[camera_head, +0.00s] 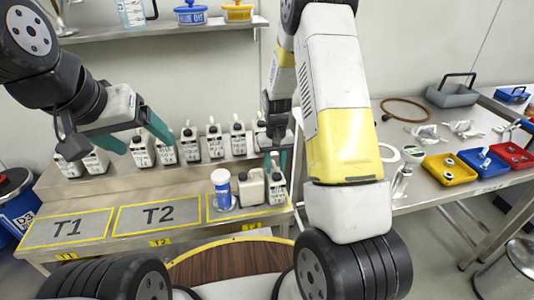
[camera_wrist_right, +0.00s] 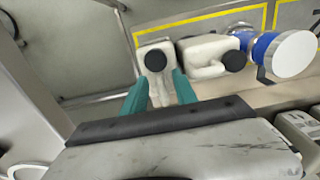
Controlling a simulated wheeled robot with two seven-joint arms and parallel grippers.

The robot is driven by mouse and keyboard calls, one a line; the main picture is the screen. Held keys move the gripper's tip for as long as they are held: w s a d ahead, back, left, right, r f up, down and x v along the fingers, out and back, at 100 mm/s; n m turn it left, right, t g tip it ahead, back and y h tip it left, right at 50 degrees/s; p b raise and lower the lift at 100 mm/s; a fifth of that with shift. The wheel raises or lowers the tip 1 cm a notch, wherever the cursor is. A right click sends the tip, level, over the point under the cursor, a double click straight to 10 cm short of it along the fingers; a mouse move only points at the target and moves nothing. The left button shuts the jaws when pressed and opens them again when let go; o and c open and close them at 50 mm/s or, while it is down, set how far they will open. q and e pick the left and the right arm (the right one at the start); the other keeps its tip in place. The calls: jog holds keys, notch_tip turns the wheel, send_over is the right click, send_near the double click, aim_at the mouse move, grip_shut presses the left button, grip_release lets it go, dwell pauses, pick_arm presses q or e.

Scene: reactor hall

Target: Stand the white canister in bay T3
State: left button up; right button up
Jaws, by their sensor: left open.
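My left gripper (camera_head: 142,135) is open and empty above the shelf canisters.
A blue-and-white container (camera_head: 222,188) stands in the same bay. Bays T1 (camera_head: 66,229) and T2 (camera_head: 158,215) are empty. Several labelled canisters (camera_head: 189,144) line the raised shelf behind. A side table (camera_head: 425,190) on the right holds coloured trays and loose parts.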

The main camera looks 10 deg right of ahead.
jog(key=s+r+t, duration=0.1)
jog(key=s+r, duration=0.2)
jog(key=r, duration=0.5)
jog(key=s+r+t+y, duration=0.1)
jog(key=s+r, duration=0.2)
jog(key=r, duration=0.6)
jog(key=s+r+t, duration=0.1)
jog(key=s+r, duration=0.2)
jog(key=r, duration=0.5)
jog(key=s+a+r+t, duration=0.1)
jog(key=s+r, duration=0.2)
jog(key=s, duration=0.4)
jog(key=s+a+r+t+y, duration=0.1)
jog(key=s+r+t, duration=0.1)
jog(key=s, duration=0.6)
jog(key=shift+s+r, duration=0.2)
jog(key=shift+r, duration=0.45)
jog(key=shift+a, duration=0.1)
